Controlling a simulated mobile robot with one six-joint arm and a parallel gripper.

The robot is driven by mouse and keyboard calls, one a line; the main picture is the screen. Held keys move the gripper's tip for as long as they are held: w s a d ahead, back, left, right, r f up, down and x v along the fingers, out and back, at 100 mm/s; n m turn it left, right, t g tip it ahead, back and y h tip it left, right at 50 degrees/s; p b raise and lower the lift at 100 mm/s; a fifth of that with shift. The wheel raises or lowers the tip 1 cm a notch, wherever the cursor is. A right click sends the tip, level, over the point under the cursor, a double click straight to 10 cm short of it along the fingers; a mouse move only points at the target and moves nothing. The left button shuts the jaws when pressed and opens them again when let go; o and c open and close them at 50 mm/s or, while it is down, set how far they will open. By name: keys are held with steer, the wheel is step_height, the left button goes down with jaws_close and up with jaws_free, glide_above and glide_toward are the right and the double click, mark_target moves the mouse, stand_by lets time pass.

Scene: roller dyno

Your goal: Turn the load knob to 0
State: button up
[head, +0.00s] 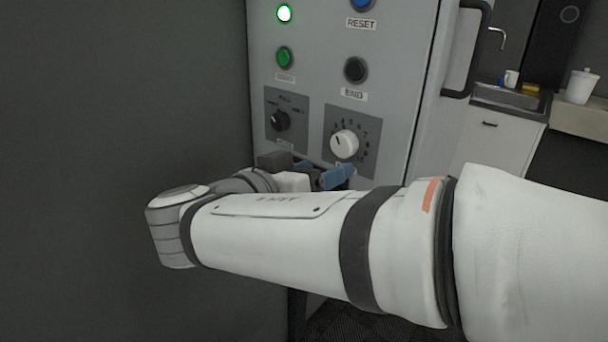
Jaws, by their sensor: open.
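A white round knob (344,143) sits on a dark square dial plate (371,159) on the grey cabinet front. Numbers run around the knob, with the higher ones on its right side. A dark mark on the knob's face points to the upper left, but the exact number is too small to tell. The label under this dial is mostly hidden by my gripper, so I cannot read it. My gripper (335,176), with blue fingertips, is open just below the white knob and appears apart from it. My arm hides part of the gripper and the lower panel.
A black knob (280,121) sits on another dial plate to the left. Above are a lit green lamp (284,13), a green button (284,58), a blue RESET button (362,4) and a black END button (355,70). A black handle (470,50) stands out at the right.

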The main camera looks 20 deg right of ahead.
mark_target(339, 145)
steer(key=shift+m+t+h, duration=0.4)
steer(key=shift+m+t, duration=0.2)
steer(key=shift+w+d+r, duration=0.2)
steer(key=shift+w+d, duration=0.5)
steer(key=shift+w, duration=0.1)
steer(key=shift+w+d+r, duration=0.2)
steer(key=shift+w+d, duration=0.55)
steer(key=shift+w, duration=0.05)
steer(key=shift+w+d+r, duration=0.2)
steer(key=shift+w+d, duration=0.5)
steer(key=shift+w, duration=0.1)
steer(key=c, duration=0.9)
steer(key=shift+a, duration=0.4)
steer(key=shift+c, duration=0.3)
steer(key=shift+s+d, duration=0.1)
steer(key=shift+d, duration=0.15)
steer(key=shift+n, duration=0.3)
